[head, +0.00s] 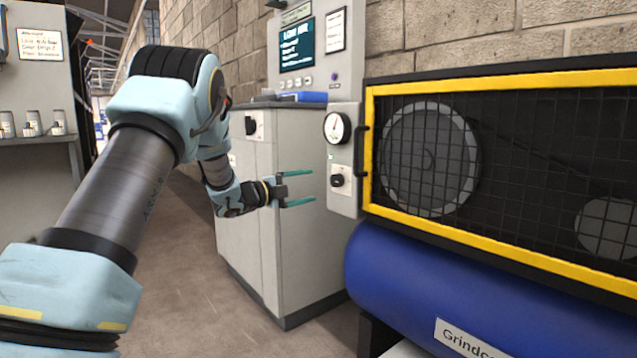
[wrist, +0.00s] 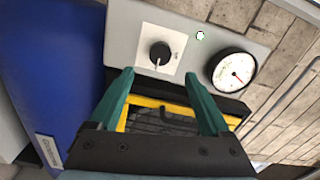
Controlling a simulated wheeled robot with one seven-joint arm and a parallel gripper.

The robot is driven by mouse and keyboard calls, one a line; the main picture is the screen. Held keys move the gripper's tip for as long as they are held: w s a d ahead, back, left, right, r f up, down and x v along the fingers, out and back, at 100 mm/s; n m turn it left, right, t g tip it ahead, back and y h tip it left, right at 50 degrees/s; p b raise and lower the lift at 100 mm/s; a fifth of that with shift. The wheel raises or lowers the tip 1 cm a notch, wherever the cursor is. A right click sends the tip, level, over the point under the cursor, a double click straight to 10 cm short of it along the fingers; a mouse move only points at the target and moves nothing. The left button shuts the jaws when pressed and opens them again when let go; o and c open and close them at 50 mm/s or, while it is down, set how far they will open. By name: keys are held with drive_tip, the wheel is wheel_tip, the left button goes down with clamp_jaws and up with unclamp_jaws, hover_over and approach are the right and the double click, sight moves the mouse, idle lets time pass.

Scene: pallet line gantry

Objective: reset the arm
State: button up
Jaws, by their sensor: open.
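My gripper (head: 298,188) is open and empty, with its two teal fingers apart. In the head view it stands in front of the grey cabinet (head: 290,250), pointing right. In the wrist view the gripper (wrist: 160,90) shows both fingers spread with nothing between them. A black rotary knob (wrist: 160,54) on a white plate lies beyond the fingertips; it also shows in the head view (head: 337,181). A round pressure gauge (wrist: 234,71) is to the right of the knob. The fingers appear apart from the knob. My arm reaches in from the left, bent at the elbow.
A blue tank (head: 440,290) and a yellow-framed mesh guard (head: 500,85) over wheels fill the right side. A control panel with a screen (head: 297,46) stands at the back. A shelf with small containers (head: 34,122) is at left. The floor (head: 190,290) left of the cabinet is clear.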

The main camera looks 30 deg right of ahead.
drive_tip(key=shift+s+a, duration=0.15)
drive_tip(key=shift+a, duration=0.5)
